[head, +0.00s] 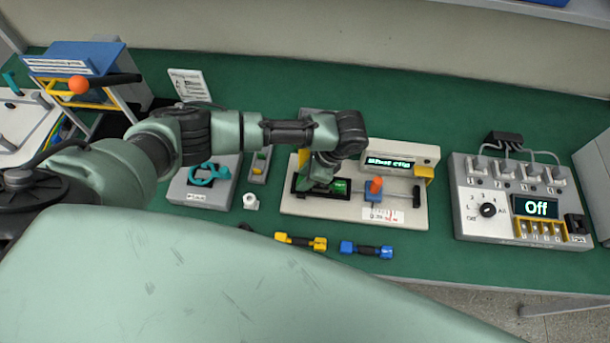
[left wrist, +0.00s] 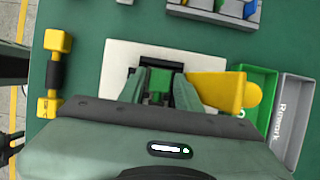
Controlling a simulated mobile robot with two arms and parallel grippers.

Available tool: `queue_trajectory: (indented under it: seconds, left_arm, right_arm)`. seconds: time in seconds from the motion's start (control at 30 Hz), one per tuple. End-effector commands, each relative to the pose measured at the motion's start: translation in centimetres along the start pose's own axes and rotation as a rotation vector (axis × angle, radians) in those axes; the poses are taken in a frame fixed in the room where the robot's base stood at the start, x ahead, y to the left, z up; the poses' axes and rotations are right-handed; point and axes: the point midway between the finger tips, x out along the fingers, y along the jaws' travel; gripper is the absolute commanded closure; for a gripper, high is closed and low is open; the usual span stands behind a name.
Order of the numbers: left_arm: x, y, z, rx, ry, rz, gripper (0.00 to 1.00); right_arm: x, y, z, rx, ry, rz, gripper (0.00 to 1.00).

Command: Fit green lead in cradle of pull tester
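The pull tester (head: 410,213) is a pale plate with a black channel, an orange knob (head: 376,186) and a lit display (head: 389,163). The green lead (head: 341,187) is at the left part of the channel; my arm partly hides it. My left gripper (head: 318,182) is lowered over that end of the tester. In the left wrist view the green lead (left wrist: 159,80) sits between the two fingers (left wrist: 159,90), which appear closed on it. Whether it is fully seated in the cradle is hidden.
A yellow lead (head: 300,242) and a blue lead (head: 366,249) lie in front of the tester. A grey fixture with a teal ring (head: 205,175) is left. The left wrist view shows a green bin (left wrist: 254,76) and a grey bin (left wrist: 291,100).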

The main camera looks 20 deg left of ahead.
Motion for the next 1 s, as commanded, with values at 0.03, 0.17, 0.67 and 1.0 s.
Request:
queue_trajectory:
  seconds: [0.03, 0.17, 0.67, 1.0]
  left_arm:
    - [-0.1, 0.0, 0.0, 0.0, 0.001, 0.0, 0.48]
    - [-1.5, -0.1, -0.1, 0.0, 0.004, -0.002, 0.48]
    - [-7.8, -0.1, -0.1, -0.001, 0.002, -0.002, 0.48]
    - [-7.8, 0.0, 0.0, 0.0, 0.001, 0.0, 0.48]
  right_arm:
    - [0.1, 0.1, 0.0, 0.0, 0.0, 0.001, 0.64]
    - [0.4, 0.2, 0.1, 0.0, 0.0, 0.003, 0.64]
    - [1.5, 0.2, 0.1, 0.001, 0.0, 0.003, 0.64]
    - [1.5, -0.1, 0.1, 0.002, 0.0, -0.001, 0.64]
